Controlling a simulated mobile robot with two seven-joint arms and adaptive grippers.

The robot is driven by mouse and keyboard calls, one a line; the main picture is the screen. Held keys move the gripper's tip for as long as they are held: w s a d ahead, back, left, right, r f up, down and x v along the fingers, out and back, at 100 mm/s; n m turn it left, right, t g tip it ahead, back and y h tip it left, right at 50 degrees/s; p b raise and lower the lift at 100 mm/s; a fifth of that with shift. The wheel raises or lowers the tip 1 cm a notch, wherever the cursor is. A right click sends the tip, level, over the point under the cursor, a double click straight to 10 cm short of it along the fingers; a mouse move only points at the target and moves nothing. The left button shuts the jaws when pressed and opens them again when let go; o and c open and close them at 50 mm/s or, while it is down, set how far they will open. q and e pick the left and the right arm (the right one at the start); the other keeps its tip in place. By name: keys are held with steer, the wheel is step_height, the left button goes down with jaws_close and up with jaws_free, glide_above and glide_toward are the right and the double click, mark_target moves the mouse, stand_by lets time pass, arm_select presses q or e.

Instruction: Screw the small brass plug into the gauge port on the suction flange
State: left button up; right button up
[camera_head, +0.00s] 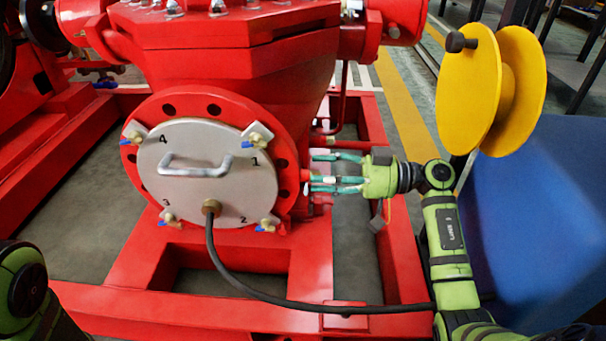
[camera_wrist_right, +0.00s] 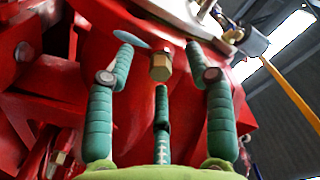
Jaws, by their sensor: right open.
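The red suction flange (camera_head: 285,185) carries a round grey cover plate (camera_head: 200,185) with a handle and numbers 1 to 4. My right gripper (camera_head: 313,175) is beside the flange's right side, its teal fingers pointing left at it. In the right wrist view the small brass plug (camera_wrist_right: 160,67) is a hexagonal piece against the red surface, ahead of the three spread fingers (camera_wrist_right: 163,62). The fingers look clear of the plug. How deep it sits and the port behind it are hidden. In the head view the plug cannot be made out. My left gripper is outside the head view.
Clamps with yellow and blue parts (camera_head: 258,139) sit around the cover. A black hose (camera_head: 250,287) runs from a brass fitting (camera_head: 211,206) to the right, below my right arm. A yellow reel (camera_head: 468,90) and a blue surface (camera_head: 540,220) are at right.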

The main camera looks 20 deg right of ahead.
steer(key=shift+s+d+f, duration=0.1)
steer(key=shift+f, duration=0.15)
